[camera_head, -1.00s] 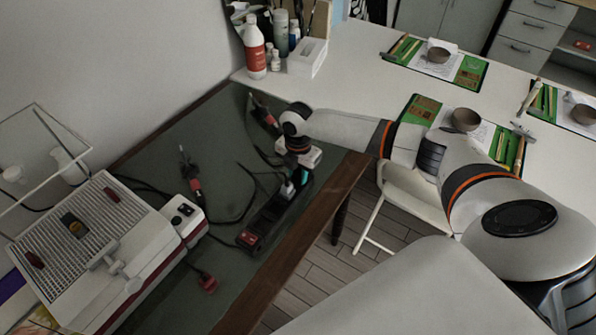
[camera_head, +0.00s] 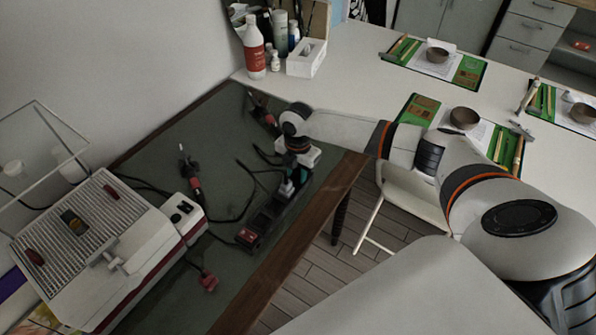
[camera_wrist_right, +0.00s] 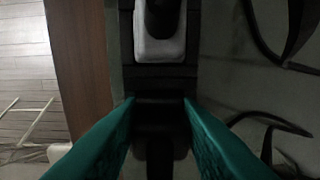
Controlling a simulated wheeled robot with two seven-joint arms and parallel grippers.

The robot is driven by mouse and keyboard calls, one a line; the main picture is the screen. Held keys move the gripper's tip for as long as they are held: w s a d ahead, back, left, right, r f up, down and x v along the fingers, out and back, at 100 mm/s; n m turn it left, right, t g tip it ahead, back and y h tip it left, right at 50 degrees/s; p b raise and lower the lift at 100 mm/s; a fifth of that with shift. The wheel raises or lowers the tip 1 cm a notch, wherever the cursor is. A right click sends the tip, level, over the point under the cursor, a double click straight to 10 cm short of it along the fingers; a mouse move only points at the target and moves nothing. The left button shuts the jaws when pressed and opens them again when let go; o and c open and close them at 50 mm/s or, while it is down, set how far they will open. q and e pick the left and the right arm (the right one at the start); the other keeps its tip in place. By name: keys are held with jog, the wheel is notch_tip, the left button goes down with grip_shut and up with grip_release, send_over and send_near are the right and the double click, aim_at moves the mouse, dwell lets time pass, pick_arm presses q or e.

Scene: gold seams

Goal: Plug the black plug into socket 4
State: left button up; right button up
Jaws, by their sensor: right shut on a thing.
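The black power strip (camera_head: 262,222) lies slantwise on the dark green table, with a red switch at its near end. My right gripper (camera_head: 294,180) is over its far part, teal fingers pointing down. In the right wrist view the teal fingers (camera_wrist_right: 158,125) are closed around a dark thing, apparently the black plug (camera_wrist_right: 160,150), in line with the strip (camera_wrist_right: 122,45). I cannot tell whether its pins are in a socket. A pale grey-white plug (camera_wrist_right: 160,45) with a black body sits in the strip just beyond the fingers. Socket numbers are unreadable. My left gripper is not in view.
Black cables (camera_wrist_right: 265,125) loop beside the strip. A red plug (camera_head: 208,282) lies loose near the table's wooden edge (camera_head: 300,245). A white machine (camera_head: 110,245) stands at left. Bottles (camera_head: 254,50) and a white box (camera_head: 306,58) stand behind.

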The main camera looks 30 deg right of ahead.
jog(key=shift+s+a+f, duration=0.2)
jog(key=shift+s+f, duration=0.25)
jog(key=shift+f, duration=0.3)
jog(key=o, duration=1)
jog(key=shift+w+f, duration=0.15)
jog(key=shift+w, duration=0.1)
jog(key=shift+a, duration=0.1)
jog(key=shift+s, duration=0.1)
jog(key=shift+r, duration=0.6)
jog(key=r, duration=0.8)
jog(key=w+r, duration=0.1)
jog(key=r, duration=0.3)
jog(key=shift+r+b, duration=0.3)
jog(key=shift+r, duration=0.05)
jog(key=shift+d, duration=0.2)
